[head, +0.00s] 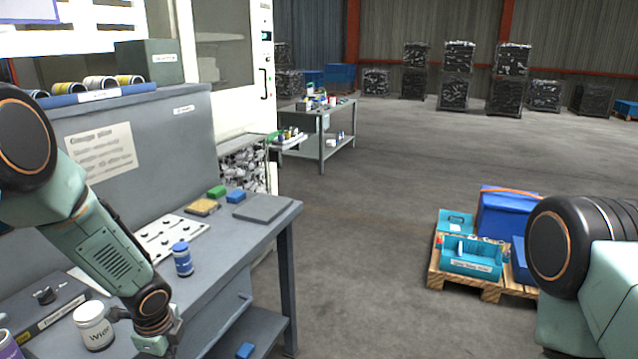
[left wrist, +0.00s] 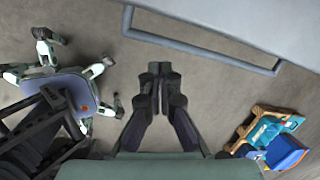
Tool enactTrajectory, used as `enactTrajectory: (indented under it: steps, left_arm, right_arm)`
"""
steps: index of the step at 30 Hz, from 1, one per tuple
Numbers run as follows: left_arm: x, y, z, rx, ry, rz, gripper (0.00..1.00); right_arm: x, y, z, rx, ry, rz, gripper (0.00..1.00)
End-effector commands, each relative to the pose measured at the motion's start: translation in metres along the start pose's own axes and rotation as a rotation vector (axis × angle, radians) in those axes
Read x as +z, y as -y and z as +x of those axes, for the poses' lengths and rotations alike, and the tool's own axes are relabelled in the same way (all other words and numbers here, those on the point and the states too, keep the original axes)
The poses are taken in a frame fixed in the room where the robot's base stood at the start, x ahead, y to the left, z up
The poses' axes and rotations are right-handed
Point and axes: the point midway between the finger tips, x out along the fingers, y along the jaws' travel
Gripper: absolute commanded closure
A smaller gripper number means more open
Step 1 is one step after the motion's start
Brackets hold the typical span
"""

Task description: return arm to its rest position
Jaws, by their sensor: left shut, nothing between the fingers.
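My left arm comes in from the left in the head view, in front of the grey workbench (head: 262,222). Its wrist is low in the picture, and the fingertips are not clear there. In the left wrist view my left gripper (left wrist: 164,78) has its fingers together, with nothing between them, above bare grey floor. My right arm shows only in part at the right edge of the head view. Its gripper is out of the picture.
The bench carries a blue-labelled jar (head: 182,258), a white jar (head: 94,326) beside my left wrist, and a grey plate (head: 263,208). A pallet (head: 462,282) with blue bins stands on the floor at right. Open floor lies between bench and pallet.

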Motion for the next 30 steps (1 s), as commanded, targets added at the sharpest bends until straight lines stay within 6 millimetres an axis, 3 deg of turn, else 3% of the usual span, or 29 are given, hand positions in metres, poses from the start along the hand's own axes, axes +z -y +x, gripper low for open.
enactTrajectory:
  steps: [4,8,12,15,18,22,25,30]
  left_arm:
    - [-0.059,-0.031,0.013,-0.021,-0.186,-0.467,1.00]
    - [-0.103,-0.083,0.036,0.032,-0.285,-0.908,1.00]
    - [-0.129,-0.164,0.063,0.101,-0.267,-1.368,1.00]
    - [-0.131,-0.226,0.075,0.125,-0.180,-1.591,1.00]
    - [-0.129,-0.280,0.081,0.147,-0.077,-1.673,1.00]
    - [-0.131,-0.328,0.086,0.204,0.017,-1.657,1.00]
    - [-0.133,-0.341,0.093,0.224,0.038,-1.640,1.00]
    - [-0.133,-0.344,0.094,0.231,0.043,-1.637,1.00]
  right_arm:
    - [0.000,0.000,0.004,0.000,0.000,0.000,0.60]
    - [0.000,0.000,0.018,0.000,0.000,0.000,0.60]
    - [0.000,0.000,0.038,0.000,0.000,0.000,0.60]
    - [0.000,0.000,0.053,0.000,0.000,0.000,0.60]
    - [0.000,-0.001,0.065,0.000,0.000,0.000,0.60]
    - [0.000,-0.001,0.076,0.000,0.000,0.000,0.60]
    - [0.000,-0.001,0.081,0.000,0.000,0.000,0.60]
    - [0.000,-0.001,0.081,0.000,0.000,0.000,0.60]
